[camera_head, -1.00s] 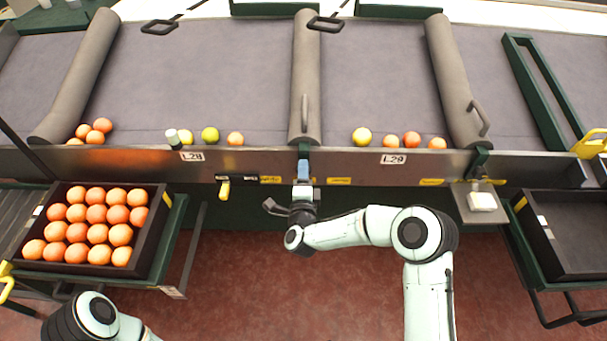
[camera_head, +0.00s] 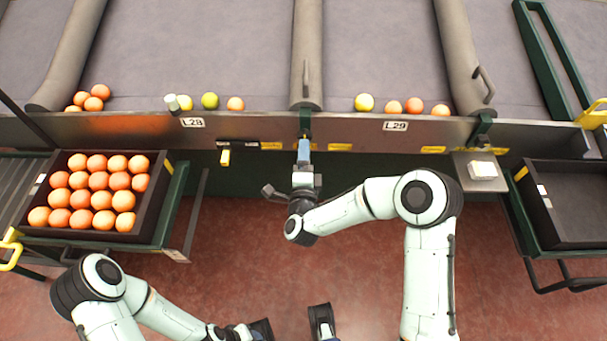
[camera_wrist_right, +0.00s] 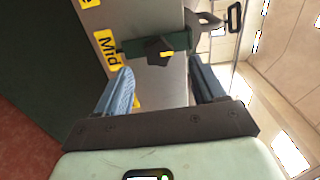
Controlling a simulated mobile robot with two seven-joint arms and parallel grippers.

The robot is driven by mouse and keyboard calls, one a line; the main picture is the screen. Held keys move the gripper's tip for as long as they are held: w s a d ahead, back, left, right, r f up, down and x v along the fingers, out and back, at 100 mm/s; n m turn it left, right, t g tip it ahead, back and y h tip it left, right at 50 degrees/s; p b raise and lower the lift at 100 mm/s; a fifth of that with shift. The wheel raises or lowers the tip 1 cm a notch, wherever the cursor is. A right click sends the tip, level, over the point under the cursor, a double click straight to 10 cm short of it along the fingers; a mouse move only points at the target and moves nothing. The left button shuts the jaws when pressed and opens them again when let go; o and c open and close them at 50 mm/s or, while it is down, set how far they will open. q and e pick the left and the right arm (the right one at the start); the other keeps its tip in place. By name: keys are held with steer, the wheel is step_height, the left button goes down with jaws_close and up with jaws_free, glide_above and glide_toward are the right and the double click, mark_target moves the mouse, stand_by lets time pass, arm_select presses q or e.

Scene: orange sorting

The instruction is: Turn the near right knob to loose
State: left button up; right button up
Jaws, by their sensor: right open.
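A dark star-shaped knob (camera_wrist_right: 165,50) on a green bracket shows in the right wrist view, beyond and between my right gripper's fingers, not touched by them. A yellow label reading MID lies beside it. In the head view the green bracket (camera_head: 304,121) is at the near end of the middle grey divider. My right gripper (camera_head: 304,146) is just below it, its blue fingers pointing at the bin edge. In the wrist view the gripper (camera_wrist_right: 162,88) is open and empty. My left gripper (camera_head: 245,331) is partly cut off at the bottom edge.
A metal front edge (camera_head: 400,148) runs across, with oranges and yellow fruit behind it. A crate of oranges (camera_head: 29,217) stands at the left, an empty dark crate (camera_head: 580,240) at the right. The red floor is clear.

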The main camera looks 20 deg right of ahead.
steer(key=v, duration=0.7)
steer(key=shift+s, duration=0.1)
steer(key=s+f+n+g+y, duration=0.3)
steer(key=s+f+n+g, duration=0.15)
steer(key=f, duration=0.65)
steer(key=s+f+n+g+y, duration=0.35)
steer(key=s+f+n, duration=0.2)
steer(key=f, duration=0.65)
steer(key=s+d+f+n+g+y, duration=0.1)
steer(key=s+f+n+g, duration=0.3)
steer(key=s, duration=0.6)
steer(key=s+f+n+g+y, duration=0.1)
steer(key=s+f+n+g, duration=0.4)
steer(key=s, duration=0.6)
arm_select(q)
step_height(320, 180, up, 12)
steer(key=p, duration=1.3)
steer(key=shift+w+g, duration=0.3)
steer(key=shift+w, duration=0.05)
arm_select(e)
step_height(320, 180, up, 13)
steer(key=w+m+g, duration=0.1)
steer(key=m, duration=0.1)
steer(key=shift+w, duration=0.15)
